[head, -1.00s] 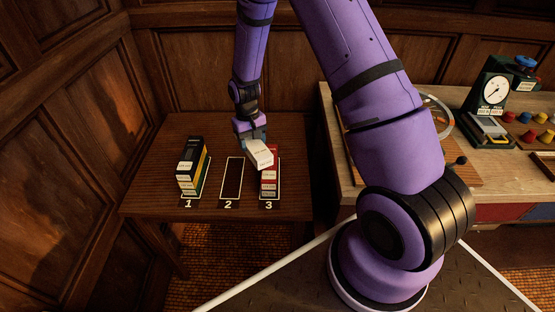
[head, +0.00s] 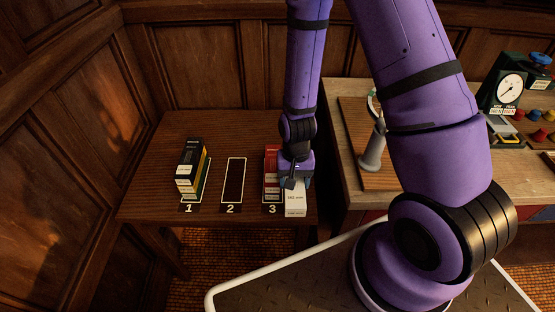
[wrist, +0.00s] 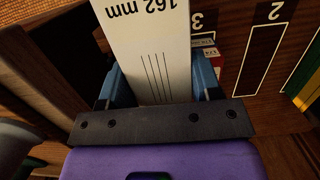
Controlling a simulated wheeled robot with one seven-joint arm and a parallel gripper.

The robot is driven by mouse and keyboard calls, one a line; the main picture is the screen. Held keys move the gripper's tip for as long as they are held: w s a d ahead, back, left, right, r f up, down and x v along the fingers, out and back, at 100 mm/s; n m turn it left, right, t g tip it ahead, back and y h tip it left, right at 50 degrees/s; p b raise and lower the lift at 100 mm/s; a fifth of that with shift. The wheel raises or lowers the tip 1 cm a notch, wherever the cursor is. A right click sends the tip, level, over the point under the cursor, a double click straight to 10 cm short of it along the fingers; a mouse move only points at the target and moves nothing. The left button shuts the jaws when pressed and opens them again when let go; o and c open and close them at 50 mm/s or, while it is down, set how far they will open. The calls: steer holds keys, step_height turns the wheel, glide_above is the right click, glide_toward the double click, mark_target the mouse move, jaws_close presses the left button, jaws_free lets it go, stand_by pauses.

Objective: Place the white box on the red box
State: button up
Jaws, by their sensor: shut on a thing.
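My gripper (head: 294,182) is shut on the white box (head: 295,203), near the front right edge of the small dark table. In the wrist view the white box (wrist: 150,50) sits between my two blue fingers (wrist: 160,88), its face printed "162 mm" with several thin lines. The red box (head: 271,162) stands in the slot marked 3, just left of my gripper. Part of its right side is hidden by my gripper. In the wrist view only a little of the red box (wrist: 212,60) shows. Whether the white box touches the table I cannot tell.
Slot 2 (head: 234,181) is an empty white outline. A stack of black, yellow and green boxes (head: 190,166) stands in slot 1. A lighter workbench (head: 345,190) on the right holds a grey cone-shaped thing (head: 374,148) and a dial gauge (head: 509,90).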

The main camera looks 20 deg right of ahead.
glide_above(273, 165)
steer(key=shift+w+f, duration=0.25)
steer(key=shift+f, duration=2.2)
steer(key=shift+f, duration=0.15)
steer(key=o, duration=1.1)
